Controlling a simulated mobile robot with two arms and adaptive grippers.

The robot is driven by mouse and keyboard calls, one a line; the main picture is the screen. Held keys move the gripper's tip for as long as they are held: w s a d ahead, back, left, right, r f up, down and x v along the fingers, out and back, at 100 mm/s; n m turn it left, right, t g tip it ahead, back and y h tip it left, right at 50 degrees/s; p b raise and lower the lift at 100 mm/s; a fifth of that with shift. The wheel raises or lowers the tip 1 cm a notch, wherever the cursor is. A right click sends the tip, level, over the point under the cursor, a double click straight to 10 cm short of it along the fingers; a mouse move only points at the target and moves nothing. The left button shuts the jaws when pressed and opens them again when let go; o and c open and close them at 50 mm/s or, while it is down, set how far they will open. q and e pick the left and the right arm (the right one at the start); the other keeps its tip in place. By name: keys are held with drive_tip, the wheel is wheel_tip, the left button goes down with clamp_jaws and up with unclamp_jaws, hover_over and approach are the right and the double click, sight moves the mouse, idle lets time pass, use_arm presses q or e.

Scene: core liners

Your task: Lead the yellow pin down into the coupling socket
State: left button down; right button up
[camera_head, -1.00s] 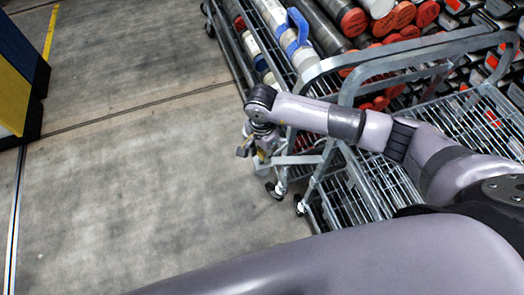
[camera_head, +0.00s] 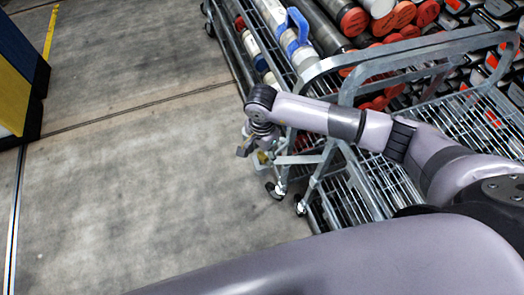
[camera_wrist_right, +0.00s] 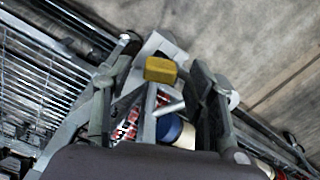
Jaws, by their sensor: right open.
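The yellow pin (camera_wrist_right: 160,70) shows as a short yellow block at the top of a grey metal bar in the right wrist view. A small yellow patch, probably the same pin, shows beside the gripper in the head view (camera_head: 262,157). My right gripper (camera_wrist_right: 158,78) is open, its two dark fingers left and right of the pin with gaps on both sides. In the head view my right gripper (camera_head: 254,148) hangs at the trolley's near left corner. I cannot make out the coupling socket for certain. My left gripper is not in view.
A wire-mesh trolley (camera_head: 362,203) with grey tube handles stands under my right arm. Core liners with red end caps (camera_head: 354,21) and a blue-handled piece (camera_head: 299,28) lie behind. The concrete floor at left (camera_head: 140,190) is clear. A blue and yellow cabinet (camera_head: 14,90) stands far left.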

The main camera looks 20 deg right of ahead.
drive_tip(key=shift+r, duration=0.1)
wheel_tip(320, 180, up, 12)
idle(0.4)
idle(0.6)
